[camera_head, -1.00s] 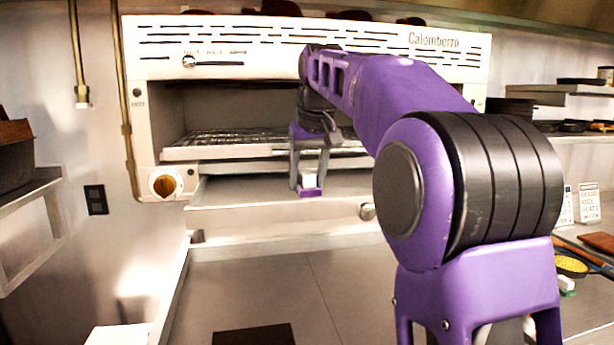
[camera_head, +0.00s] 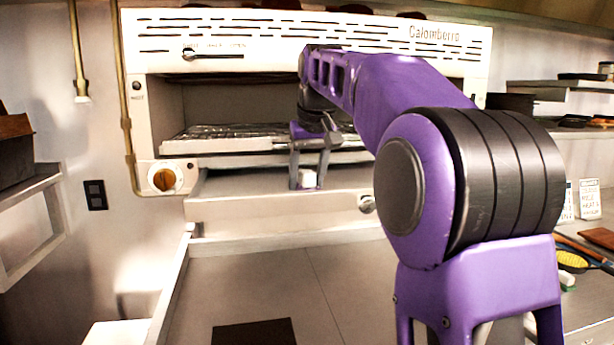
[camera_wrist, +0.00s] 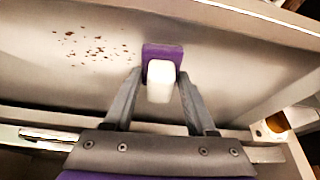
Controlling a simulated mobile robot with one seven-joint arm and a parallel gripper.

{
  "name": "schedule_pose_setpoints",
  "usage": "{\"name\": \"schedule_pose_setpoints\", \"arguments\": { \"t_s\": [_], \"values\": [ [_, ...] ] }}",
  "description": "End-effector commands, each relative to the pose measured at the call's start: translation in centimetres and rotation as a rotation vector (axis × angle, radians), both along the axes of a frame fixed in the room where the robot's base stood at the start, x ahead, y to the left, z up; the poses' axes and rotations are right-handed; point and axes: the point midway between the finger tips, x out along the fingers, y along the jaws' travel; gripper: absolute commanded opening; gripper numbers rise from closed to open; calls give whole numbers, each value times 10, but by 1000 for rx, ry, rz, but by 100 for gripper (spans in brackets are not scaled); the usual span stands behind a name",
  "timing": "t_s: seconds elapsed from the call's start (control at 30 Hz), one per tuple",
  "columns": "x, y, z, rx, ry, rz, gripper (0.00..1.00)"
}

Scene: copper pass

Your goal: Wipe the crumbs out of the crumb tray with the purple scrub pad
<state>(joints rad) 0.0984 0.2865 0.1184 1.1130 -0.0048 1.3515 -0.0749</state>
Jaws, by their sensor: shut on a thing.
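The crumb tray (camera_head: 265,207) sticks out below the grill rack at the front of the oven. Its pale floor fills much of the wrist view (camera_wrist: 215,42). Dark brown crumbs (camera_wrist: 95,48) lie scattered there, left of the pad. My gripper (camera_head: 306,182) is shut on the white grip of the purple scrub pad (camera_wrist: 162,50), also in the wrist view (camera_wrist: 158,98). The pad is low in the tray. In the head view only the white grip (camera_head: 308,180) shows; the purple part is hidden behind the tray's front. I cannot tell whether the pad touches the floor.
The grill rack (camera_head: 225,133) and the oven body (camera_head: 270,38) are close above the tray. An orange-centred knob (camera_head: 165,180) is at the left. A round knob (camera_head: 367,204) is on the tray's front.

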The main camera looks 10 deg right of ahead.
Motion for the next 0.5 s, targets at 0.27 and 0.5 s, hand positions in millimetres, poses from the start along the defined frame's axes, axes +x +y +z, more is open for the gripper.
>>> {"name": "schedule_pose_setpoints", "arguments": {
  "t_s": [0.27, 0.5],
  "values": [
    [0, 0, -6, 0, 0, 0, 12],
    [0, -3, -6, 0, 0, -1, 12]
  ]
}}
